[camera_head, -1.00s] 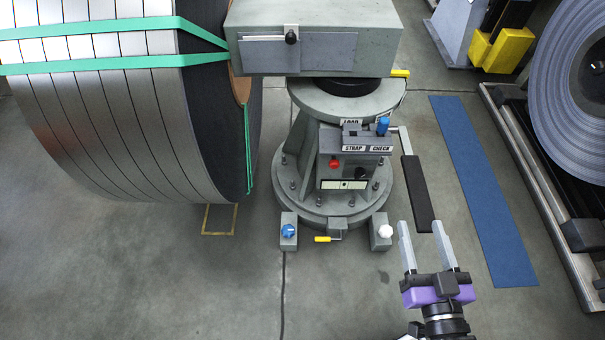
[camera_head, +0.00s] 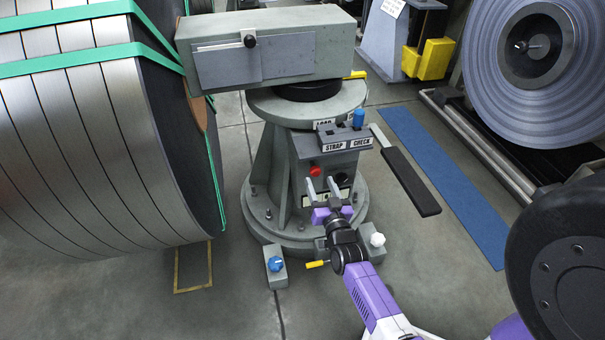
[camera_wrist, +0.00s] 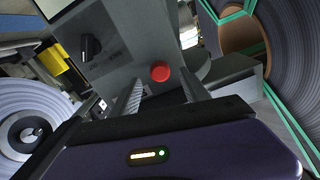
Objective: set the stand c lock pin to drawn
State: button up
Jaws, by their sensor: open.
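The grey stand (camera_head: 262,190) is a round pedestal under a long grey head. No lock pin or "stand C" label is readable. A yellow handle (camera_head: 316,264) sticks out low at the base, and another (camera_head: 355,75) sits beneath the head; I cannot tell which is the pin. My gripper (camera_head: 321,186) is open and empty in front of the stand's panel, hiding part of it. In the wrist view, a red button (camera_wrist: 160,71) shows between the fingers (camera_wrist: 160,92), with a black knob (camera_wrist: 89,46) to its upper left. I see no contact.
A blue knob (camera_head: 276,264) and a white knob (camera_head: 377,239) stand on the base's feet. A large strapped coil (camera_head: 85,150) crowds the left.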

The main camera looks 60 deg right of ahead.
aim_at(316, 174)
jog(key=b+x, duration=0.1)
jog(key=x, duration=0.5)
jog(key=shift+w+d, duration=0.15)
jog(key=shift+d, duration=0.05)
grip_shut()
dwell(1.2)
